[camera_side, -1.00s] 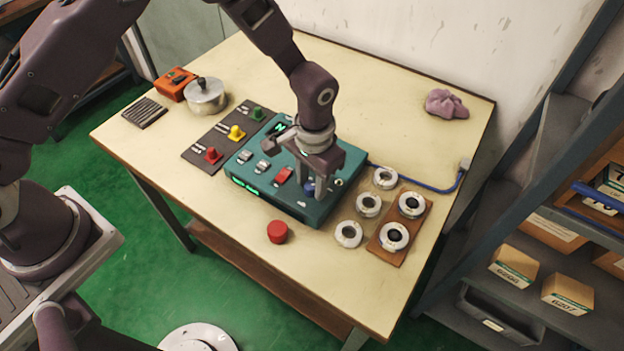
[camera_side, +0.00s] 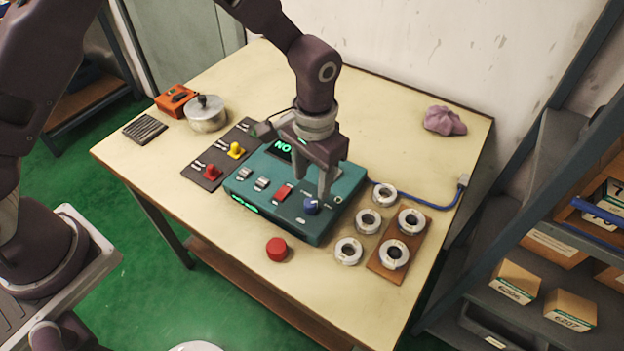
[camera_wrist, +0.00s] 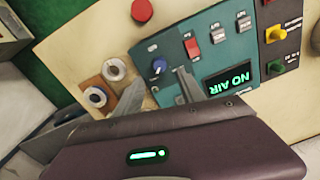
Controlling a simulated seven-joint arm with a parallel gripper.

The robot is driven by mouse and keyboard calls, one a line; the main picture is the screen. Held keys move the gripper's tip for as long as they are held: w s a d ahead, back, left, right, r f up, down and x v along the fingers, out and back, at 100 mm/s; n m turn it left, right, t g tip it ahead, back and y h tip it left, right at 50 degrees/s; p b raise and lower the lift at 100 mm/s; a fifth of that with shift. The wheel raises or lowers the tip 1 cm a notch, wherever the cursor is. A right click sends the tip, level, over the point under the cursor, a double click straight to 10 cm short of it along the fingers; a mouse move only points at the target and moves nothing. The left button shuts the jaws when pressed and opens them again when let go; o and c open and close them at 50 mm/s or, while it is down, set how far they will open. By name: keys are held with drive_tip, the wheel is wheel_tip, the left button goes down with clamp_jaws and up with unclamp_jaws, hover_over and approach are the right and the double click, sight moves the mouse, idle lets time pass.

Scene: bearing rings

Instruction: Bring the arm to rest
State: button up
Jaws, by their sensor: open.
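My gripper (camera_side: 324,186) is above the right part of the teal control box in the side view, close to the blue knob but apart from it as far as I can see. Its jaws are open and empty. In the wrist view the two fingers of my gripper (camera_wrist: 155,88) show on either side of a gap, with the blue knob (camera_wrist: 159,67) beyond them. The teal control box (camera_side: 262,172) has a red switch (camera_side: 283,192), grey switches and the blue knob (camera_side: 311,206). Its lit display (camera_wrist: 231,78) reads "NO AIR".
Several bearing rings (camera_side: 348,250) lie right of the box, two of them on a brown board (camera_side: 380,262). A red button (camera_side: 277,249) sits in front. A dark panel (camera_side: 190,158) with coloured knobs, a metal pot (camera_side: 207,115) and an orange device (camera_side: 176,99) stand left. A purple cloth (camera_side: 443,121) lies at the back.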

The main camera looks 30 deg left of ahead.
drive_tip(key=s+a+r+t, duration=0.1)
drive_tip(key=s+a+r, duration=0.2)
drive_tip(key=r, duration=0.4)
drive_tip(key=s+a+r+n+t+h, duration=0.1)
drive_tip(key=s+a+r, duration=0.1)
drive_tip(key=a+r, duration=0.3)
drive_tip(key=s+a+r+t, duration=0.1)
drive_tip(key=s+a+r, duration=0.15)
drive_tip(key=r, duration=0.55)
drive_tip(key=s+a+r+t, duration=0.1)
drive_tip(key=s+a, duration=0.2)
drive_tip(key=s, duration=0.4)
drive_tip(key=s+a+r+n+t, duration=0.1)
drive_tip(key=s+a+r, duration=0.1)
drive_tip(key=s, duration=0.6)
drive_tip(key=shift+s+a+t+y, duration=0.3)
drive_tip(key=shift+a, duration=0.2)
